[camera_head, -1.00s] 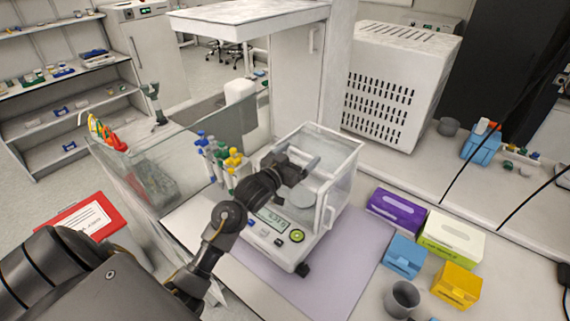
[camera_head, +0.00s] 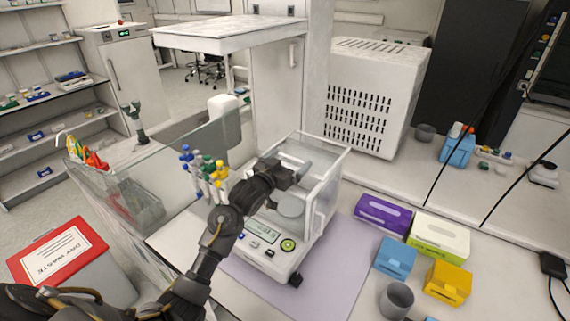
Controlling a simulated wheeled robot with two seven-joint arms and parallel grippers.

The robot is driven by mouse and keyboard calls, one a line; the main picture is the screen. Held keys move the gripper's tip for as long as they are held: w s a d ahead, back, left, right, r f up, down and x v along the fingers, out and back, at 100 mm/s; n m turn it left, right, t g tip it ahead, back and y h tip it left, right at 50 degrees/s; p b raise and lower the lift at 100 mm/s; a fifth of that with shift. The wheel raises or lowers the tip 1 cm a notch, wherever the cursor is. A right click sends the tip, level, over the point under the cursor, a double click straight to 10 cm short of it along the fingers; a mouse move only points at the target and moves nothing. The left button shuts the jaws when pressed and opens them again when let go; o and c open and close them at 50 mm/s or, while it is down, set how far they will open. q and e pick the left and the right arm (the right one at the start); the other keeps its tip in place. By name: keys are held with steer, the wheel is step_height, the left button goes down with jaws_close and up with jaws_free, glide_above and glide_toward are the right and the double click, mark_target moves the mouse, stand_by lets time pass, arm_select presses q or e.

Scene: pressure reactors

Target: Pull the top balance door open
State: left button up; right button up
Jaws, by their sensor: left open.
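The balance (camera_head: 262,257) stands on a pale purple mat, with a clear glass draft shield (camera_head: 322,178) around its round pan (camera_head: 290,206). The top door (camera_head: 312,145) is the clear panel over the shield; I cannot tell whether it is partly slid. My left gripper (camera_head: 296,172) is at the upper left part of the shield, close to a grey handle-like bar (camera_head: 290,162). It is open, and its fingertips are small and partly hidden, so contact with the bar is unclear. My right gripper is not in view.
Pipettes on a stand (camera_head: 205,175) are close to the left of my left arm. Purple (camera_head: 383,214) and green-white (camera_head: 438,234) boxes, blue and yellow boxes and a grey cup (camera_head: 396,299) sit to the right. A white vented box (camera_head: 370,100) stands behind.

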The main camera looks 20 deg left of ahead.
arm_select(q)
steer(key=shift+s+a+f, duration=0.1)
steer(key=shift+s, duration=0.25)
steer(key=s+a+b, duration=0.1)
steer(key=s+b, duration=0.2)
steer(key=s, duration=0.7)
steer(key=shift+a, duration=0.25)
